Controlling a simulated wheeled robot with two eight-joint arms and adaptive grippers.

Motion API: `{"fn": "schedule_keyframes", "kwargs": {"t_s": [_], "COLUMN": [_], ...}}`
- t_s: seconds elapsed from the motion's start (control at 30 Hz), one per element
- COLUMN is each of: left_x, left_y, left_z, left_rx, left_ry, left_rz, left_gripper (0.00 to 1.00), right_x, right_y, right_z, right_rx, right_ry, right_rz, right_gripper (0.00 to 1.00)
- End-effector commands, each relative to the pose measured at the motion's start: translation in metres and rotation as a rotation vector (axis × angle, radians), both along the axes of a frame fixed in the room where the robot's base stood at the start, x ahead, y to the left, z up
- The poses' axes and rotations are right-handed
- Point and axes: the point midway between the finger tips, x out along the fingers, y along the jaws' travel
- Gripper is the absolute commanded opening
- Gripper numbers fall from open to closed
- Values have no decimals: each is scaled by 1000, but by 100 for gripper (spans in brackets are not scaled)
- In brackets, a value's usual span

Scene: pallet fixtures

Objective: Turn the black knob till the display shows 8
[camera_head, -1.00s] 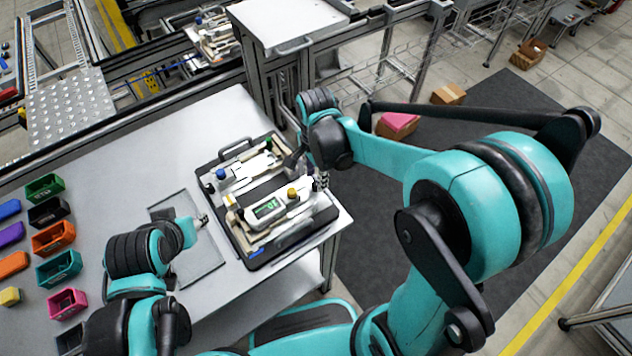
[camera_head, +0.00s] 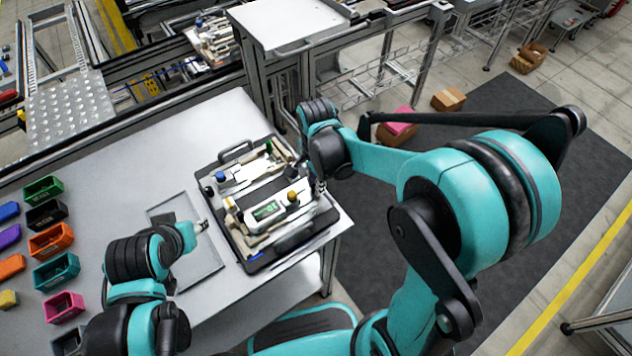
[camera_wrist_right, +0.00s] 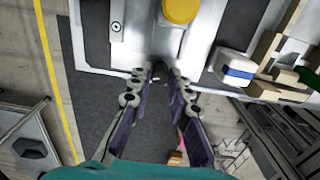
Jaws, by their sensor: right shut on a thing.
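The device with the green-lit display (camera_head: 268,210) lies on a black tray (camera_head: 256,262) on the table; its digits are too small to read surely. A yellow round part (camera_head: 293,196) stands on the device; it also shows at the top of the right wrist view (camera_wrist_right: 180,10). My right gripper (camera_head: 319,185) is at the device's right end. In the right wrist view its fingers (camera_wrist_right: 162,76) are closed around the small black knob (camera_wrist_right: 161,71), which they mostly hide. My left gripper (camera_head: 203,225) hovers left of the tray, its fingers too small to judge.
A second fixture with a blue knob (camera_head: 220,177) lies on the tray behind the device. A flat grey plate (camera_head: 201,265) lies left of the tray. Several coloured bins, such as an orange one (camera_head: 51,240), line the table's left side.

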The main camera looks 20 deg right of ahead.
Motion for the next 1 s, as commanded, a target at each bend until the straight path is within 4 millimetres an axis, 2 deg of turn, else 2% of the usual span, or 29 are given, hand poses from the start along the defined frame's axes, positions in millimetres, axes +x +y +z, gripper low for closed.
{"fn": "schedule_keyframes", "kwargs": {"t_s": [0.27, 1.0], "left_x": [0, 0], "left_y": [0, 0], "left_z": [2, 7], "left_rx": [0, 0], "left_ry": [0, 0], "left_rz": [0, 0], "left_gripper": [40, 40], "right_x": [0, 1], "right_y": [0, 0], "right_z": [0, 0], "right_rx": [0, -2], "right_ry": [1, 0], "right_rz": [127, 785], "right_gripper": [0, 0]}}
